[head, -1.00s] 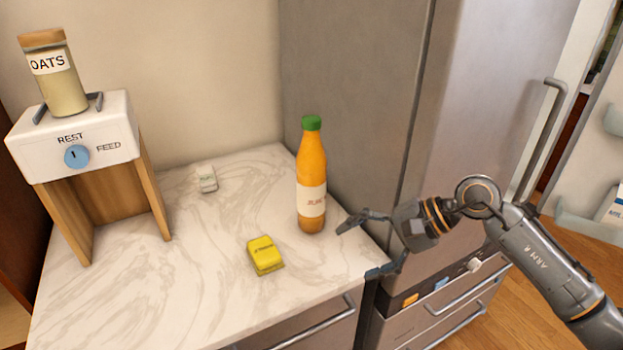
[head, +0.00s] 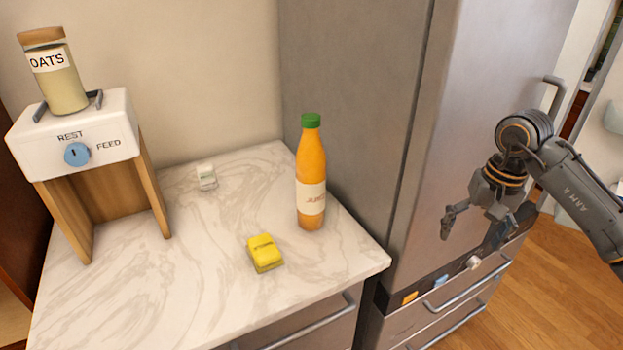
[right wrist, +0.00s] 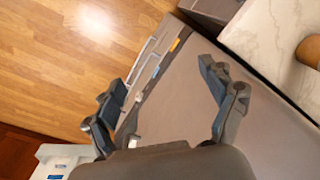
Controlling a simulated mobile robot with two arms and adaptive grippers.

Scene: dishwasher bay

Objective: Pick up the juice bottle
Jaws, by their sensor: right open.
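The juice bottle (head: 312,178) is orange with a green cap and a pale label. It stands upright on the marble counter (head: 200,290), near its right edge beside the fridge. My right gripper (head: 470,232) is open and empty in front of the fridge, well to the right of the bottle and apart from it. In the right wrist view its two fingers (right wrist: 165,100) are spread with nothing between them. An orange-brown rounded thing at that view's right edge (right wrist: 309,51) may be the bottle's base. My left gripper is not in view.
A yellow block (head: 265,253) lies in front of the bottle, and a small white block (head: 206,177) lies farther back. A feeder stand (head: 75,140) with an oats jar (head: 58,80) on top stands at left. The steel fridge (head: 365,120) borders the counter's right side.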

